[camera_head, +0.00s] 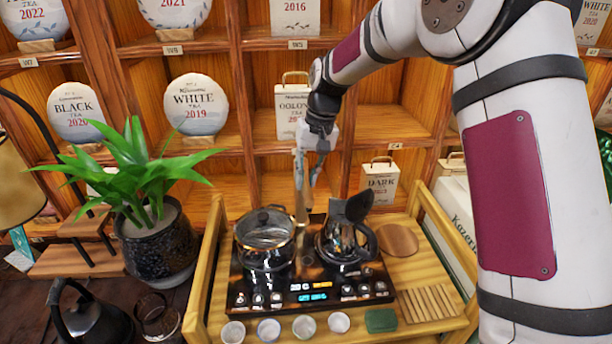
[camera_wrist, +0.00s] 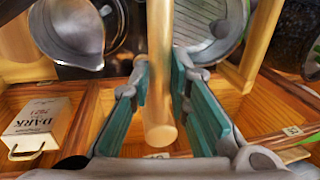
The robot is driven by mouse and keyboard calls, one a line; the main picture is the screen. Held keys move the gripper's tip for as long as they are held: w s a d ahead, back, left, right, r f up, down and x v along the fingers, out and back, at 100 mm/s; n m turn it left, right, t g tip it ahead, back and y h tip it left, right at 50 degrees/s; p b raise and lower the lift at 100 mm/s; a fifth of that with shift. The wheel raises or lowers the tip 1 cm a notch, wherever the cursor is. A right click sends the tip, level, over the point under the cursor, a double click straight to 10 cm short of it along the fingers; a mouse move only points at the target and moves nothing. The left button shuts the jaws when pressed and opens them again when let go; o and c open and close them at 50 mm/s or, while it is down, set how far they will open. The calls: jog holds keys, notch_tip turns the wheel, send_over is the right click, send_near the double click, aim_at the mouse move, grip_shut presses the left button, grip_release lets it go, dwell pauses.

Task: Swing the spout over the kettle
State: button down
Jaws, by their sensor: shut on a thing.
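The spout, a slim golden tube (camera_head: 301,207), rises at the back of the black cooktop, between the glass pot and the kettle. In the wrist view, the spout (camera_wrist: 160,70) runs down between the teal finger pads. My gripper (camera_head: 308,172) comes from above and behind and is shut on the spout. It also shows in the wrist view (camera_wrist: 165,95). The shiny dark kettle (camera_head: 342,245) stands on the right side of the cooktop with a dark flap raised. It shows at upper left in the wrist view (camera_wrist: 75,30). The spout's far end is not clear.
A lidded glass pot (camera_head: 265,248) stands on the left of the cooktop (camera_head: 312,298). Small cups (camera_head: 305,327) line the front. Wooden tray rails (camera_head: 205,268) flank the cooktop. A potted plant (camera_head: 155,240) stands at left, and shelves with tea cakes rise behind.

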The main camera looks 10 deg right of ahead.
jog(key=w+d+n+g+b, duration=0.1)
jog(key=d+n+b, duration=0.3)
jog(key=n, duration=0.4)
jog(key=shift+w+d+n+g+h+b, duration=0.3)
jog(key=shift+w+d+n+b, duration=0.1)
jog(key=shift+w+d, duration=0.4)
jog(key=shift+a, duration=0.1)
jog(key=shift+w, duration=0.1)
jog(key=c, duration=1.5)
grip_release()
jog(key=shift+r, duration=0.1)
jog(key=r, duration=0.4)
jog(key=w+d+r, duration=0.1)
jog(key=r, duration=0.6)
jog(key=shift+w+d+r, duration=0.3)
jog(key=shift+d, duration=0.05)
